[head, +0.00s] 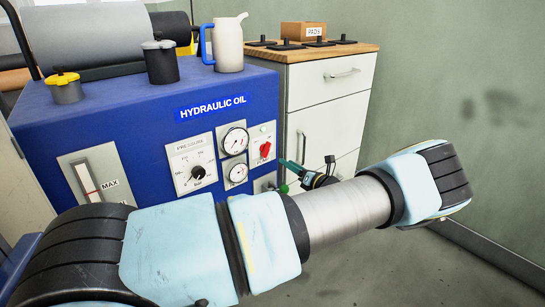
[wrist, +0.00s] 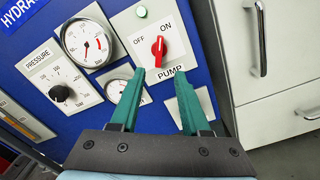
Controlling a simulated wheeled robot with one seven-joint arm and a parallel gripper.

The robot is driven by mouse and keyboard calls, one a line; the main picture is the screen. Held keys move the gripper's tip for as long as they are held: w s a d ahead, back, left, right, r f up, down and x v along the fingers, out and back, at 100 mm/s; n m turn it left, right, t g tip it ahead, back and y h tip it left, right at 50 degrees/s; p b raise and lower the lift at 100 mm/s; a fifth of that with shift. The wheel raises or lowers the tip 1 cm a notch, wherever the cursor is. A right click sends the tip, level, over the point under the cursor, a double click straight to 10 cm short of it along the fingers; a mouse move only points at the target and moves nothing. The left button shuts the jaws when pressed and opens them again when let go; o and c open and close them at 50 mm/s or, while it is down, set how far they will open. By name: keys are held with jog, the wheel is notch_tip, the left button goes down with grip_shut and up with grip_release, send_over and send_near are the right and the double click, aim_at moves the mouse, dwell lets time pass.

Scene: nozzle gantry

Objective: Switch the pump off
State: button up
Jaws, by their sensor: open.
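The pump switch (wrist: 159,48) is a red rotary knob on a pale plate of the blue hydraulic unit. OFF is printed to its left, ON at its upper right and PUMP below it. Its handle stands nearly vertical in the wrist view and seems to lean toward ON. The knob also shows in the head view (head: 265,150). My gripper (wrist: 159,74) has green fingers, open and empty. Their tips lie just below the knob in the wrist view, one to each side; the gap to the plate is hard to judge. The gripper also shows in the head view (head: 282,175).
A green lamp (wrist: 141,11) sits above the switch. Pressure gauges (wrist: 86,42) and a pressure dial (wrist: 60,93) are left of it. A white cabinet (head: 325,110) stands close on the right. A jug (head: 228,43) and pots stand on the blue unit (head: 135,120).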

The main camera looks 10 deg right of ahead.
aim_at(268, 151)
jog(key=x, duration=1)
jog(key=shift+w+a, duration=0.2)
jog(key=shift+c, duration=0.3)
grip_shut()
